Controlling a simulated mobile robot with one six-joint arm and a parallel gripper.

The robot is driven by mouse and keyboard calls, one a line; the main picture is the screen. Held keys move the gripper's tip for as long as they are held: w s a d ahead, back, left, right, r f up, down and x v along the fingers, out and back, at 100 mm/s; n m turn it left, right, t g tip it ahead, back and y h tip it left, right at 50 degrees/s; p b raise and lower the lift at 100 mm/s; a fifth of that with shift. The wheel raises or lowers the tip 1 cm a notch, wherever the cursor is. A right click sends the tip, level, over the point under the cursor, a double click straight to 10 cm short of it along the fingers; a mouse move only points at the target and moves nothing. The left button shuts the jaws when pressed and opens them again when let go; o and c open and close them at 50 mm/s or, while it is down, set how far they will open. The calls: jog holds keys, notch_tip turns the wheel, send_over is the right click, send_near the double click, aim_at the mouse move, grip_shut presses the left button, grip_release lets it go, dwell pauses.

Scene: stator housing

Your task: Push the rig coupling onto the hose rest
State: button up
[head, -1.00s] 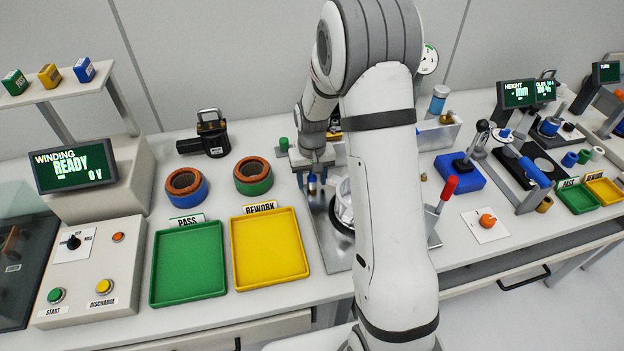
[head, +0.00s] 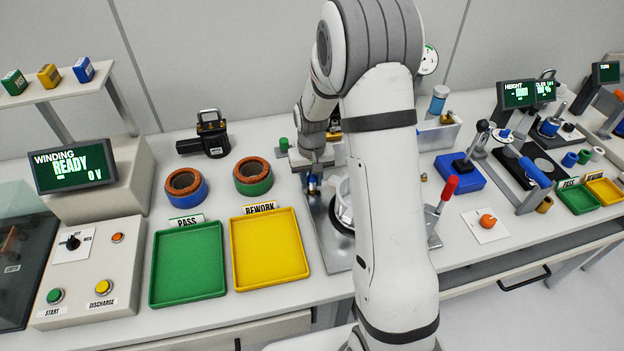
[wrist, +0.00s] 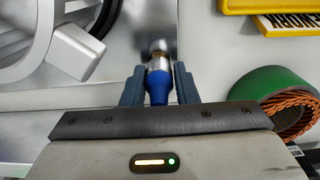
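The rig coupling (wrist: 158,84), blue with a metal collar, sits between the two dark fingers of my gripper (wrist: 159,82) in the wrist view. The fingers lie close along both sides of it, shut on it. Its metal end points at a small grey metal piece (wrist: 156,47), perhaps the hose rest; I cannot tell whether they touch. In the head view my gripper (head: 313,178) is low over the left part of the metal rig plate (head: 325,250), with a bit of blue coupling (head: 314,188) showing. My arm hides much of the rig there.
A green-blue-orange winding ring set stands to the left: one red-green ring (head: 253,178) and one red-blue ring (head: 187,188). The yellow rework tray (head: 268,285) and green pass tray (head: 188,298) lie in front. A red-handled lever (head: 443,195) stands right of my arm.

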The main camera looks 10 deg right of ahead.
grip_shut()
jog(key=shift+r, duration=0.45)
dwell(0.4)
jog(key=shift+r+p, duration=0.8)
jog(key=shift+r, duration=0.15)
jog(key=shift+r+p, duration=1.8)
jog(key=shift+r, duration=1.35)
